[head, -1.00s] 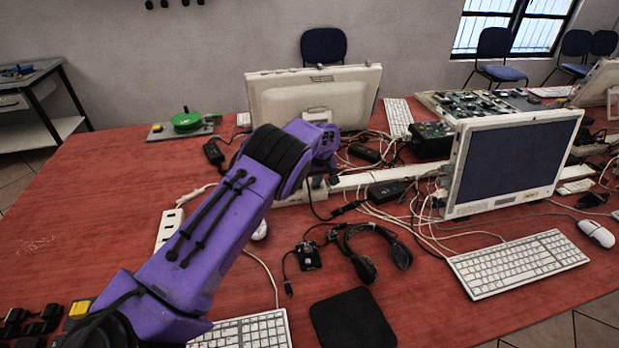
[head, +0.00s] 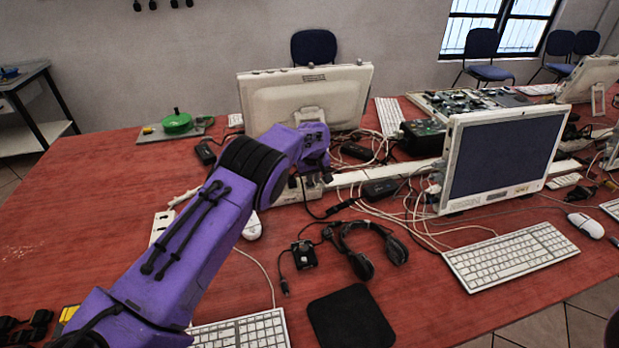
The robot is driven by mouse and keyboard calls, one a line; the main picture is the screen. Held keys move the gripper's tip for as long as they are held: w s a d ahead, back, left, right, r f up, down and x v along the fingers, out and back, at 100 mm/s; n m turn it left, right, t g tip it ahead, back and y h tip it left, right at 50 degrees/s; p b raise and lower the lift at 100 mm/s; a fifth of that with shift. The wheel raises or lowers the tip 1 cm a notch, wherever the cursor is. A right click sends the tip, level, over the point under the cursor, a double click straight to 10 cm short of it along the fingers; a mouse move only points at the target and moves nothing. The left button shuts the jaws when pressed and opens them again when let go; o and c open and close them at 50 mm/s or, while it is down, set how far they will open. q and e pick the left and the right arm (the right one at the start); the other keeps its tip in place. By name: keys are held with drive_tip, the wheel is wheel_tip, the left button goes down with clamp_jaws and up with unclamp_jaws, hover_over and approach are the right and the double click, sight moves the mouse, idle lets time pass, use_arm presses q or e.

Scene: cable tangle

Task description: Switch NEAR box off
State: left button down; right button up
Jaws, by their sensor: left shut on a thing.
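My left arm comes in from the lower left, and its purple wrist and gripper (head: 318,172) reach down at the table's middle, in front of the back-turned monitor. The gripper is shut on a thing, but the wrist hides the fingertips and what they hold. A whitish box (head: 297,192) sits right under and beside the gripper; I cannot tell if they touch. A white power strip (head: 160,226) lies left of the arm, partly hidden. A small black box (head: 304,255) with a cable lies nearer me. No label shows which box is the near one. My right gripper is out of view.
A headset (head: 367,248), a black mouse pad (head: 349,318) and loose cables lie in front of the gripper. Monitors (head: 505,155) and keyboards (head: 510,257) fill the right side. The red table (head: 85,205) is bare at the far left.

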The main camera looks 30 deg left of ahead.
use_arm(q)
wheel_tip(320, 180, up, 4)
drive_tip(key=p, duration=0.5)
drive_tip(key=shift+w+r+p, duration=0.1)
drive_tip(key=shift+r+p, duration=0.1)
drive_tip(key=shift+p, duration=0.2)
drive_tip(key=shift+s+d+r+b, duration=0.1)
drive_tip(key=shift+s+r+b, duration=0.2)
drive_tip(key=shift+b, duration=0.45)
drive_tip(key=a+b+v, duration=0.1)
drive_tip(key=v, duration=0.7)
drive_tip(key=shift+s+d+r, duration=0.15)
drive_tip(key=shift+s+r, duration=0.25)
drive_tip(key=shift+s, duration=0.05)
